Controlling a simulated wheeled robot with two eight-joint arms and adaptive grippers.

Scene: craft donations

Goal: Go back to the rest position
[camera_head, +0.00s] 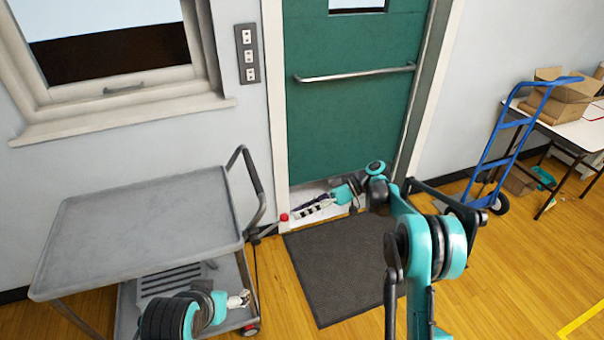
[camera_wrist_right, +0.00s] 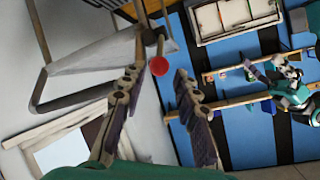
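My right gripper (camera_head: 300,213) reaches left in front of the green door in the head view. In the right wrist view its two dark-padded fingers (camera_wrist_right: 158,80) are spread apart with nothing between the pads. A small red ball-shaped knob (camera_head: 284,217) shows just beyond the fingertips, near the cart's handle end. It also appears in the right wrist view (camera_wrist_right: 159,66), apart from the pads as far as I can see. My left gripper (camera_head: 240,299) is low at the bottom left, by the cart's lower shelf; its fingers are too small to read.
A grey two-shelf cart (camera_head: 140,225) stands at the left beneath the window. The green door (camera_head: 350,120) has a horizontal bar (camera_head: 355,74); a dark mat (camera_head: 340,265) lies before it. A blue hand truck (camera_head: 510,140) and a table with cardboard boxes (camera_head: 565,100) stand at the right.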

